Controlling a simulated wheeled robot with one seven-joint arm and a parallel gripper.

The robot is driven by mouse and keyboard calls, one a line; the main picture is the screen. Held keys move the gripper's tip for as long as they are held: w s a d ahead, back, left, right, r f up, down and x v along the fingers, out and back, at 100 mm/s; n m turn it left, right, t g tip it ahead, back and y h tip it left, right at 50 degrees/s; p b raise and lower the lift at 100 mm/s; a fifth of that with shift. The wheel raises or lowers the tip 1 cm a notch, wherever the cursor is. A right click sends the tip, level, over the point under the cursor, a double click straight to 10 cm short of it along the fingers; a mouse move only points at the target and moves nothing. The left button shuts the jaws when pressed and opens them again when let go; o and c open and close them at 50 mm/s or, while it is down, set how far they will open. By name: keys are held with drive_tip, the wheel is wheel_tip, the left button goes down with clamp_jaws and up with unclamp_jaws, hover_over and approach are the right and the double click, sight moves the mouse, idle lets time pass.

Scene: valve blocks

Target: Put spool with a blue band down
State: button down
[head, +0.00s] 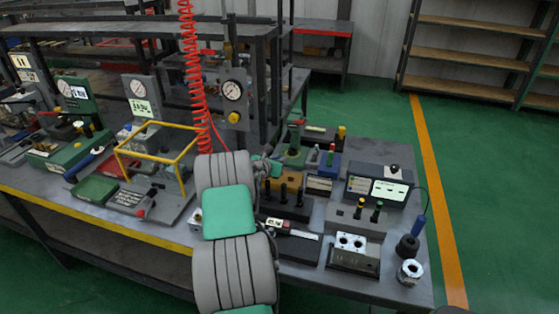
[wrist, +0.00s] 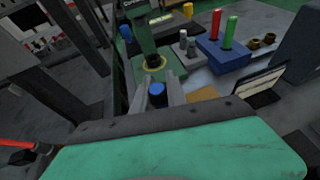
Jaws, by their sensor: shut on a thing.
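My gripper (wrist: 160,96) is shut on the spool with a blue band (wrist: 157,92), whose round blue end shows between the fingers in the wrist view. The rest of the spool is hidden by the fingers and the wrist. Just beyond it stands a green block with a yellow ring around its top opening (wrist: 155,63). In the head view this green block (head: 293,156) is at the back of the bench, and my grey and green arm hides most of my gripper and the spool. I cannot tell whether the spool touches anything below it.
A blue block (wrist: 224,54) with red and green spools is right of the green block. A dark block with black pegs (head: 286,207), a grey block with yellow and green pegs (head: 352,220) and a silver two-bore block (head: 354,254) crowd the bench. A red coiled hose (head: 194,75) hangs left.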

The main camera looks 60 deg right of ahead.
drive_tip(key=shift+f, duration=0.35)
drive_tip(key=shift+f, duration=0.1)
drive_tip(key=shift+f, duration=0.2)
drive_tip(key=c, duration=1.3)
unclamp_jaws()
drive_tip(key=shift+r, duration=0.1)
drive_tip(key=shift+c, duration=0.2)
